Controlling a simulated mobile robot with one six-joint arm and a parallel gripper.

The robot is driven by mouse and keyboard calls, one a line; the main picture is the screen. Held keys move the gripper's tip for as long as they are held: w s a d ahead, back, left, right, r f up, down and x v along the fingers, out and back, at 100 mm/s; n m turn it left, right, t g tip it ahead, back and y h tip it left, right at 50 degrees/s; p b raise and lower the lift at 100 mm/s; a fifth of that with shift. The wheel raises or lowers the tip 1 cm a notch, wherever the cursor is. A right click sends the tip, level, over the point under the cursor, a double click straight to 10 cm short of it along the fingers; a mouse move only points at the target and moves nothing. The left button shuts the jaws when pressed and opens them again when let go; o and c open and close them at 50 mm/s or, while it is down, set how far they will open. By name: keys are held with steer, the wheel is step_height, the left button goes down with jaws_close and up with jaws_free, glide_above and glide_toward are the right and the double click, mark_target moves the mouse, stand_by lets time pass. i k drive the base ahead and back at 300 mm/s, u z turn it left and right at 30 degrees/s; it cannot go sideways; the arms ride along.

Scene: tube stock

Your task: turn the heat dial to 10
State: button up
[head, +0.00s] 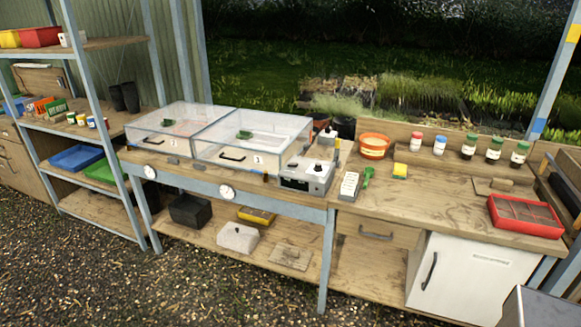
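A grey control box (305,178) stands on the wooden bench to the right of the clear-lidded propagators. A small dark knob (318,167) shows on its sloped top, and it may be the heat dial. Its pointer and any numbers are too small to read. Two round white gauges, one at the left (150,172) and one in the middle (227,192), sit on the bench's front rail. I cannot tell their readings. My gripper is not in view.
Two propagators, the left (165,128) and right (250,138), fill the bench's left part. A label card (349,185), a yellow sponge (400,170), an orange bowl (374,145) and a red tray (525,216) lie farther right. The gravel floor (90,285) in front is clear.

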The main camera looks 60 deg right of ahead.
mark_target(317, 168)
steer(key=k, duration=0.2)
steer(key=u, duration=1.75)
steer(key=k, duration=0.55)
steer(key=z, duration=0.55)
steer(key=k, duration=0.8)
steer(key=z, duration=1.25)
steer(key=i, duration=1.05)
steer(key=z, duration=0.2)
